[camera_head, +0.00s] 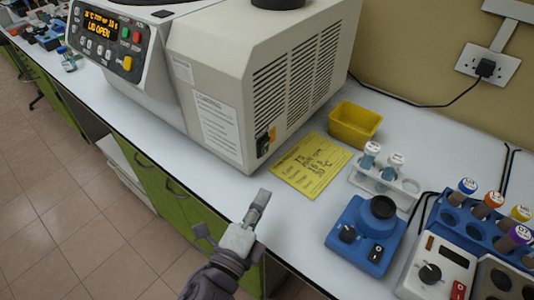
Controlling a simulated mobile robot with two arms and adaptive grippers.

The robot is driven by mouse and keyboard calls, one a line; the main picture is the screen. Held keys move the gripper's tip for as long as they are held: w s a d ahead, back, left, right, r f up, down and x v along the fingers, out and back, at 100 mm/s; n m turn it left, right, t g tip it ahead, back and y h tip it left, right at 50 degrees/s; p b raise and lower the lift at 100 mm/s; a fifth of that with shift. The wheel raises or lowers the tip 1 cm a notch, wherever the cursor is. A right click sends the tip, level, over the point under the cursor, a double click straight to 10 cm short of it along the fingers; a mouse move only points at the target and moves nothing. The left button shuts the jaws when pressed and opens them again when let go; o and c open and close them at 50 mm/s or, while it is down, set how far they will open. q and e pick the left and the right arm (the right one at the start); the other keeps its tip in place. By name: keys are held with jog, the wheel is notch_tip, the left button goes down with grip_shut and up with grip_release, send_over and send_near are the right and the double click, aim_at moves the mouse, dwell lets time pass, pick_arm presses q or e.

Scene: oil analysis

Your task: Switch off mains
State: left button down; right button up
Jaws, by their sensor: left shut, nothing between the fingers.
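A large cream centrifuge (225,50) stands on the white bench, with a lit orange display on its front. Low on its vented side, near the front corner, is a small dark switch (263,146) beside an orange label; its position is too small to read. My left gripper (262,196) is shut and empty. It is over the bench's front edge, in front of and below the switch in the picture, apart from it. My right gripper is not in view.
A yellow note sheet (312,166) lies beside the centrifuge, near a yellow tray (355,124). A vial rack (385,180), a blue mixer (367,234) and a tube block (487,220) stand at right. A wall socket (487,66) holds a black plug.

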aim_at(265, 147)
pick_arm(q)
jog(key=shift+w, duration=0.2)
jog(key=p+x, duration=0.2)
jog(key=x, duration=0.7)
jog(key=shift+w+d+r, duration=0.1)
jog(key=shift+w+d, duration=0.05)
jog(key=shift+d, duration=0.05)
jog(key=shift+w+a+r+p, duration=0.1)
jog(key=shift+w+a+p, duration=0.6)
jog(key=shift+w+a, duration=0.65)
jog(key=shift+a, duration=0.2)
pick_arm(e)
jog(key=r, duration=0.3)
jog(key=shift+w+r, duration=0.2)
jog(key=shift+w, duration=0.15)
